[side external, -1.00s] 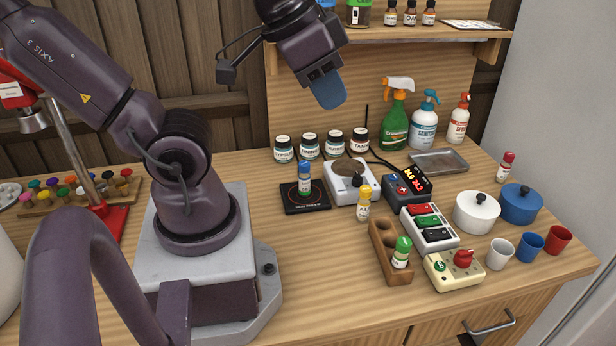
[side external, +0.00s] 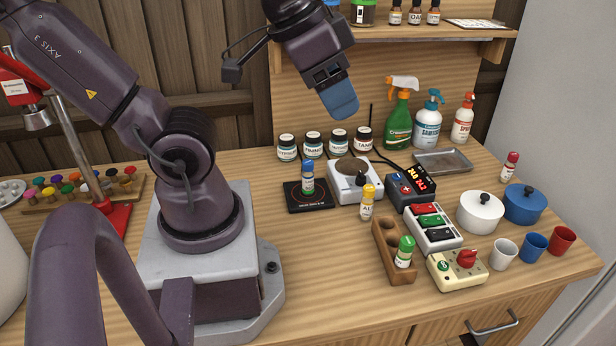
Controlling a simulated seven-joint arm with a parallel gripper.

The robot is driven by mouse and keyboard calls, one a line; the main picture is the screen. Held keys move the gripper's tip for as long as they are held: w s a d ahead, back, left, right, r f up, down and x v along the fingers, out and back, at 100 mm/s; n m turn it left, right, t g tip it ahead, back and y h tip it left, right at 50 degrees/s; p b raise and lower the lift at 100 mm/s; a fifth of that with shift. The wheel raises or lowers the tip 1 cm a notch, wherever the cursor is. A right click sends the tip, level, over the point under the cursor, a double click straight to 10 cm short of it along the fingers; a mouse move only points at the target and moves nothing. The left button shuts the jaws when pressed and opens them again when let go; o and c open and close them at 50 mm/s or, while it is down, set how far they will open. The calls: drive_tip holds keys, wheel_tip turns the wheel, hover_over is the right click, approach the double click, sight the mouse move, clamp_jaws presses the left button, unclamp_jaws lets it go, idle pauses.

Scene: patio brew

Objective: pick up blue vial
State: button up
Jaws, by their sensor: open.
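The blue vial (side external: 307,178), with a blue cap and a pale label, stands upright on a black square plate (side external: 310,204) with a red ring marking. My gripper (side external: 340,103), with blue fingers, hangs well above and slightly to the right of the vial, pointing down and to the right. It is open and apart from everything; the gap between its fingers is hard to see from this side.
A white scale (side external: 343,188) stands just right of the plate, with several labelled jars (side external: 312,147) behind. A yellow-capped vial (side external: 367,203) and a wooden rack (side external: 386,240) holding a green-capped vial (side external: 404,253) are nearer the front. Bare table lies in front of the plate.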

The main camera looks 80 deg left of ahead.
wheel_tip(320, 180, down, 10)
drive_tip(key=w+m+g, duration=0.2)
drive_tip(key=w+g, duration=0.1)
drive_tip(key=g, duration=0.3)
drive_tip(key=m+g+y, duration=0.6)
drive_tip(key=m+y, duration=0.4)
drive_tip(key=y, duration=0.4)
approach(310, 178)
drive_tip(key=s+d, duration=0.1)
drive_tip(key=s+d+f, duration=0.1)
drive_tip(key=s+d, duration=0.2)
drive_tip(key=s, duration=0.1)
drive_tip(key=shift+s+d+f, duration=0.15)
drive_tip(key=shift+d+f, duration=0.15)
drive_tip(key=shift+f, duration=0.05)
drive_tip(key=w+a+m+y, duration=0.1)
drive_tip(key=a+f+m+t+y, duration=0.1)
drive_tip(key=shift+w+f+y, duration=0.1)
drive_tip(key=shift+w+y, duration=0.25)
drive_tip(key=shift+y, duration=0.05)
drive_tip(key=shift+w+r+m+t, duration=0.25)
drive_tip(key=shift+w+m+t, duration=0.3)
drive_tip(key=shift+w, duration=0.25)
drive_tip(key=shift+a+r+t+y, duration=0.15)
drive_tip(key=shift+a+t+y, duration=0.1)
drive_tip(key=shift+a+y, duration=0.15)
drive_tip(key=x, duration=0.7)
drive_tip(key=shift+x, duration=2.65)
drive_tip(key=shift+w, duration=0.2)
drive_tip(key=c, duration=1.1)
